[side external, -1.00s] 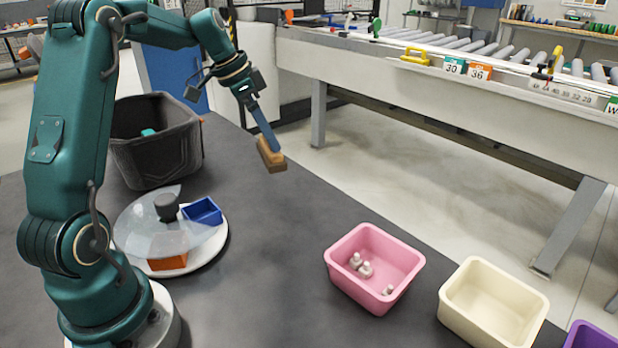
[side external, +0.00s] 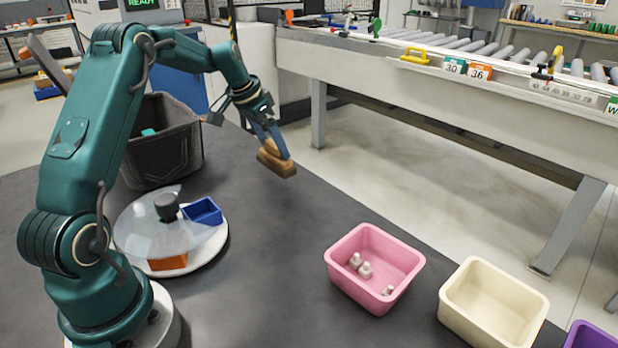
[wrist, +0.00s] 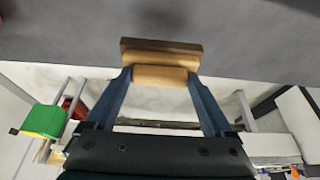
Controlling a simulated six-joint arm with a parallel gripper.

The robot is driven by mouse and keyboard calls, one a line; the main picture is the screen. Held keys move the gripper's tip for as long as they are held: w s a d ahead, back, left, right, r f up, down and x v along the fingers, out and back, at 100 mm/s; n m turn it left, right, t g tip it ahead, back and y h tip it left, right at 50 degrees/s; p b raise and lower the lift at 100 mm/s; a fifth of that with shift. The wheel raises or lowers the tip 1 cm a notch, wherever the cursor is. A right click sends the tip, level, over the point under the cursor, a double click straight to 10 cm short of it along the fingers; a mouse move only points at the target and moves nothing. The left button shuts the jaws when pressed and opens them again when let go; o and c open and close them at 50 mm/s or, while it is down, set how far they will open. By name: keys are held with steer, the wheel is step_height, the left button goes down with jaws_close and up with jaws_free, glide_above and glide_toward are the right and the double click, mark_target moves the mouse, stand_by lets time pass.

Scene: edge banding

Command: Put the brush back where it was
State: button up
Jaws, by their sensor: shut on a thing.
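The brush (side external: 277,163) is a brown wooden block with a raised grip. My gripper (side external: 279,152) is shut on it, with a blue finger along its side in the side external view. The brush is held off the dark table near its back edge; the exact height is hard to judge. In the wrist view the brush (wrist: 160,62) sits across between the two blue fingertips of my gripper (wrist: 160,76). Its darker lower part faces away from my gripper.
A black bin (side external: 160,155) stands left of the brush. In front of it a white plate (side external: 218,243) carries a clear lid, a blue tray (side external: 203,211) and an orange block (side external: 168,263). Pink (side external: 345,290) and cream (side external: 461,310) bins stand right. The middle of the table is clear.

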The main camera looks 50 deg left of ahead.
mark_target(273, 152)
steer(key=shift+w+d+f, duration=0.35)
steer(key=shift+w+f, duration=0.05)
steer(key=shift+f, duration=1.95)
steer(key=shift+f, duration=0.1)
steer(key=o, duration=1)
steer(key=shift+o, duration=0.2)
